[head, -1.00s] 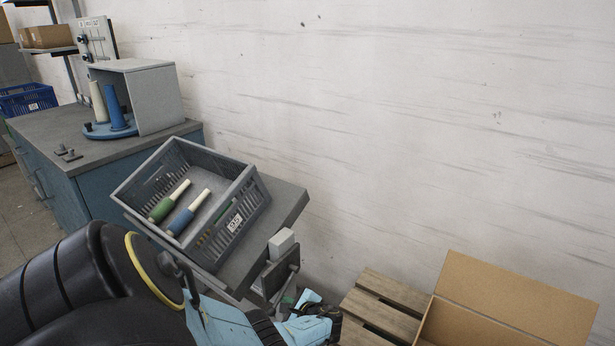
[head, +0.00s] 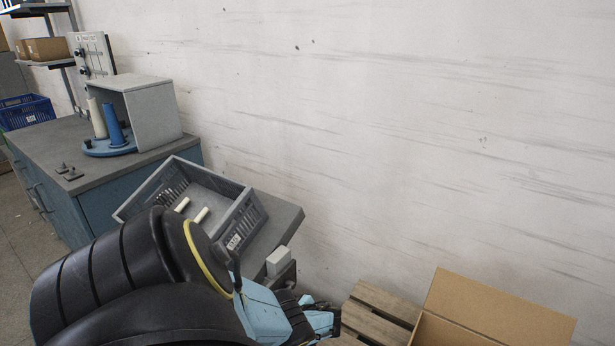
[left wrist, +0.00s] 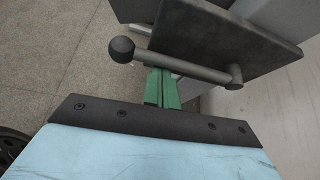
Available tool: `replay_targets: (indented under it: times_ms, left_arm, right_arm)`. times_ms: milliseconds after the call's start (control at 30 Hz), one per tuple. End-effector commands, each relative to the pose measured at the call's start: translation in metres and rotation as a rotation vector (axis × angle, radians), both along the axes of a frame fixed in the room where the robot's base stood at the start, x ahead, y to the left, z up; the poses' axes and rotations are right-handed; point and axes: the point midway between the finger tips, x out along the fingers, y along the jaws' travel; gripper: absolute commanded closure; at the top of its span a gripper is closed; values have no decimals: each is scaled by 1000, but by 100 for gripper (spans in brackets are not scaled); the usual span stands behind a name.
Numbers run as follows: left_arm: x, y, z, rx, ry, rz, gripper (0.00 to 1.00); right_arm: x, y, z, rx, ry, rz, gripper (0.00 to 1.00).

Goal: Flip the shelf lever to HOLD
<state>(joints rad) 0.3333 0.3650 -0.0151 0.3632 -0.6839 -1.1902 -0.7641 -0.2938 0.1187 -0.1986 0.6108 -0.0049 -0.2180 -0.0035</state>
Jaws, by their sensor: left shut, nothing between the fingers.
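The lever (left wrist: 180,64) is a grey rod with a black ball knob at its left end, seen in the left wrist view. Its right end joins a pivot by a dark grey plate (left wrist: 220,35). My left gripper (left wrist: 160,86) has its green fingers shut and empty, with their tips at the rod near the knob. The rod overlaps the tips, and I cannot tell whether they touch. In the head view the lever cannot be made out, and my left arm hides much of the shelf (head: 281,222). No HOLD marking is readable. My right gripper is out of view.
A blue cabinet (head: 105,200) stands left. A pallet (head: 375,316) and an open carton (head: 490,305) lie right. The wall is bare.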

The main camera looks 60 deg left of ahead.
Motion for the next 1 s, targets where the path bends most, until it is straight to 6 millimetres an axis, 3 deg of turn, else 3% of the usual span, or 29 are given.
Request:
replay_targets:
  times_ms: [733,867,1000]
  left_arm:
    - [4,-3,5,1,-3,-4,100]
    - [9,-13,14,0,-5,-5,100]
    - [21,-35,30,-2,-6,-6,100]
  right_arm:
    - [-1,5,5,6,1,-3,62]
    - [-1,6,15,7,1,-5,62]
    - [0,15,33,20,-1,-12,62]
